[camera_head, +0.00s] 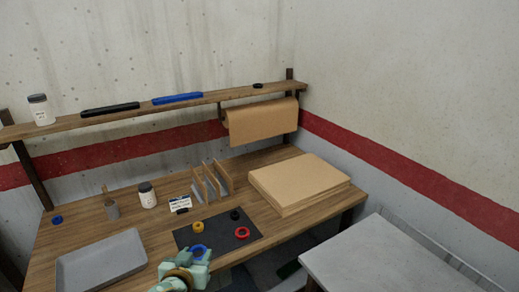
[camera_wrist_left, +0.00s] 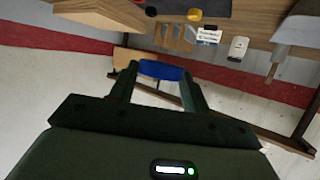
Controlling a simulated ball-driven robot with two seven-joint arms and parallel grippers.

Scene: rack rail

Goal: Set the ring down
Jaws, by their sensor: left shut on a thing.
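My left gripper (camera_head: 197,256) is at the front of the wooden table, near the front edge of the dark mat (camera_head: 215,239) in the head view. It is shut on a blue ring (camera_head: 198,248). In the wrist view the blue ring (camera_wrist_left: 162,70) sits between the two fingertips (camera_wrist_left: 160,75). A yellow ring (camera_head: 197,227), a red ring (camera_head: 242,233) and a black ring (camera_head: 235,214) lie on the mat. Another blue ring (camera_head: 57,219) lies at the table's far left. My right gripper is not in view.
A grey tray (camera_head: 102,262) is left of the gripper. A divider rack (camera_head: 211,184), a small label card (camera_head: 180,204) and a white jar (camera_head: 147,197) stand behind the mat. A brown stack (camera_head: 298,185) is at right. A shelf (camera_head: 215,97) runs above the table.

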